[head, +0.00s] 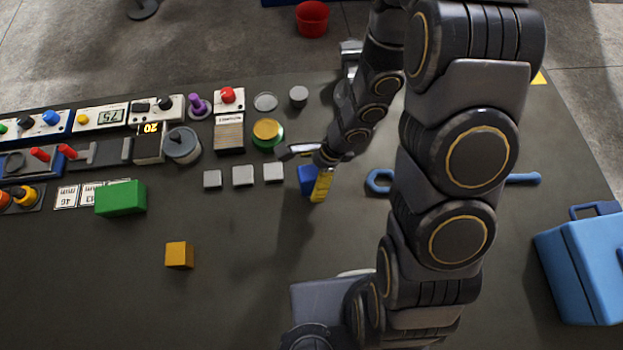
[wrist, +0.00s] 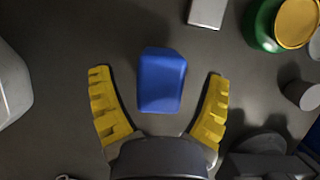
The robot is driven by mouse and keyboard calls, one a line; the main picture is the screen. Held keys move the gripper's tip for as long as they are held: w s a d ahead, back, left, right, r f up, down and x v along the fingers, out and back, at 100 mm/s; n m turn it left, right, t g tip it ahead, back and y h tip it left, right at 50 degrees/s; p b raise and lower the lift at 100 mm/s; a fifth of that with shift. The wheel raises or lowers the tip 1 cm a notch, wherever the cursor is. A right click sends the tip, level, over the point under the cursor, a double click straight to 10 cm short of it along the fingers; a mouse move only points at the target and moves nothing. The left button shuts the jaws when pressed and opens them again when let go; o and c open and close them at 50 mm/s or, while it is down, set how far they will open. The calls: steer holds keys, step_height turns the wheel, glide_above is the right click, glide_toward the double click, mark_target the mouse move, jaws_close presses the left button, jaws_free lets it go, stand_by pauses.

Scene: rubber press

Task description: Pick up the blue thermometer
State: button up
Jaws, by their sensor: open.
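A small blue block (head: 306,178) with rounded edges lies on the dark table, left of my arm; I cannot make out thermometer markings on it. In the wrist view the blue block (wrist: 162,80) sits between my two yellow fingers, with clear gaps on both sides. My gripper (head: 320,186) is open with nothing held, pointing down at the block. In the head view a yellow finger stands at the block's right side and hides part of it. No other thing that is plainly a thermometer shows.
Several small grey blocks (head: 243,175) lie just left of the blue block. A green-and-yellow round piece (head: 268,133) stands behind. A blue wrench (head: 379,181) is partly hidden by my arm. A green block (head: 120,198) and an orange cube (head: 179,255) lie left; the front-centre table is clear.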

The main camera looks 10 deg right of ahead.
steer(key=shift+x, duration=0.85)
steer(key=c, duration=1.2)
steer(key=shift+r, duration=0.1)
